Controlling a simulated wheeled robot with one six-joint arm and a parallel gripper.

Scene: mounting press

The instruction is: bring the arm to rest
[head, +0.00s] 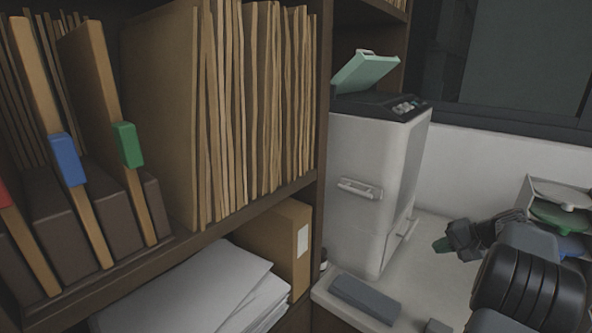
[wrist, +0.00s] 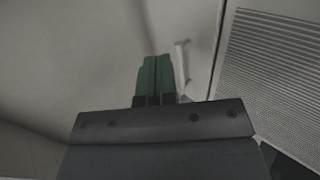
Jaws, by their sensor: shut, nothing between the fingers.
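My gripper (head: 440,245) is at the right in the head view, above the pale counter and beside the white press cabinet (head: 352,190). Its green fingers also show in the wrist view (wrist: 155,78), close together with nothing between them. My dark arm reaches in from the lower right. The cabinet has a dark top with a control panel and a raised pale green lid (head: 367,72).
A shelf with brown folders (head: 255,110) and coloured tabs fills the left. A grey block (head: 364,298) lies on the counter (head: 405,310) before the cabinet. A rack with coloured discs (head: 560,215) stands at the right, behind my arm.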

